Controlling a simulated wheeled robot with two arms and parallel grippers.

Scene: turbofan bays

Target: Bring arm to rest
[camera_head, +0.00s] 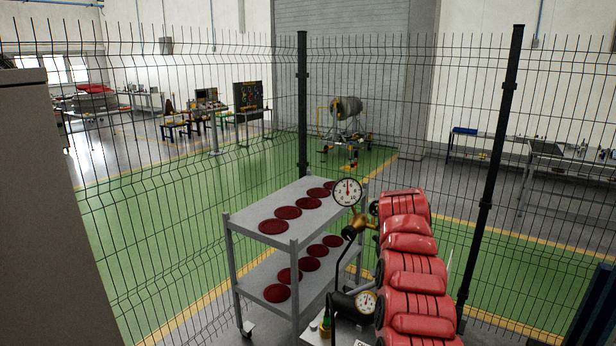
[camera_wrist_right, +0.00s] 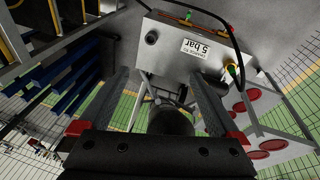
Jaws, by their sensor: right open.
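My right gripper (camera_wrist_right: 160,78) shows in the right wrist view. Its two dark fingers stand well apart with nothing between them that they hold. Beyond the fingers is a grey box (camera_wrist_right: 165,45) with a "5 bar" label and a black cable, apart from the fingers as far as I can tell. Neither of my grippers shows in the head view, and the left one is in no view.
A two-shelf grey cart (camera_head: 262,213) carries several dark red discs. Beside it stand a pressure gauge (camera_head: 347,191) and red ribbed units (camera_head: 412,270). A wire fence (camera_head: 302,110) stands behind. A grey cabinet (camera_head: 50,210) fills the left. Blue racks (camera_wrist_right: 70,75) show in the wrist view.

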